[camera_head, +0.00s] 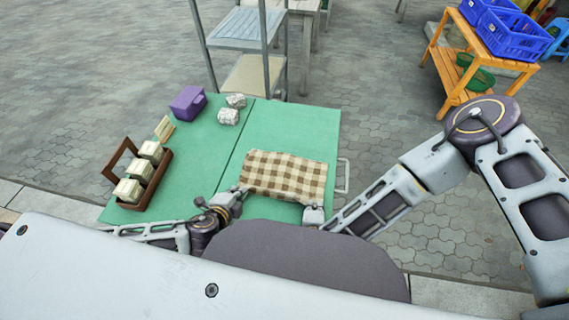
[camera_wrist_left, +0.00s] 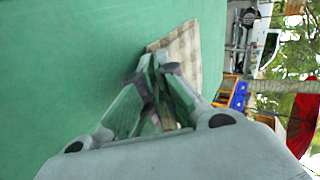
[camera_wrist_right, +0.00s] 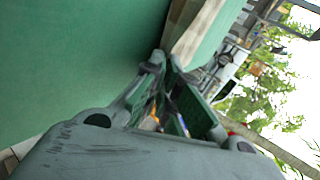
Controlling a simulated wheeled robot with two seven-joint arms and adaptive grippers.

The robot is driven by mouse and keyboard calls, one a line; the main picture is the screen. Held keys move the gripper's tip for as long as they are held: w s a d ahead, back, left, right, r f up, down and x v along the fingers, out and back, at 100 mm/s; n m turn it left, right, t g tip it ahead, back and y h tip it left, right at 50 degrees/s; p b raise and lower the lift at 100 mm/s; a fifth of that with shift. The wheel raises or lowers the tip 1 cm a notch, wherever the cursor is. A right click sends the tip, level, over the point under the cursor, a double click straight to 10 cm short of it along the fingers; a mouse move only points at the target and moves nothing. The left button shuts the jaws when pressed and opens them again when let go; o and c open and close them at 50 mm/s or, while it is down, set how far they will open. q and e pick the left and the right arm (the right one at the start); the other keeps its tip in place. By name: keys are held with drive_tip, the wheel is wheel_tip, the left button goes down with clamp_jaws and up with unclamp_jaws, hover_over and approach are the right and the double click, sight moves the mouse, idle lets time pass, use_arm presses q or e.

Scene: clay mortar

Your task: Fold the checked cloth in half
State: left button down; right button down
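The brown-and-cream checked cloth (camera_head: 285,174) lies spread out on the green table, with no fold visible. My left gripper (camera_head: 238,193) is at the cloth's near left corner. My right gripper (camera_head: 314,212) is at its near right corner. In the left wrist view the cloth (camera_wrist_left: 184,48) shows just beyond the fingertips (camera_wrist_left: 158,68), which are close together. In the right wrist view the cloth (camera_wrist_right: 187,35) also starts just beyond the close fingertips (camera_wrist_right: 167,68). Whether cloth is pinched between either pair is unclear.
The green table (camera_head: 185,170) has free room left of the cloth. A brown carrier (camera_head: 146,177) with pale blocks stands at the left. A purple box (camera_head: 188,102) and two crumpled pale lumps (camera_head: 228,116) sit at the back. A metal handle (camera_head: 343,176) juts from the right edge.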

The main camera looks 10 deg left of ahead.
use_arm(q)
drive_tip(key=c, duration=1.4)
unclamp_jaws()
use_arm(e)
drive_tip(key=c, duration=1.4)
unclamp_jaws()
use_arm(q)
drive_tip(key=shift+o, duration=0.2)
use_arm(e)
drive_tip(key=shift+o, duration=0.2)
use_arm(q)
drive_tip(key=shift+r, duration=0.1)
use_arm(e)
drive_tip(key=shift+r, duration=0.1)
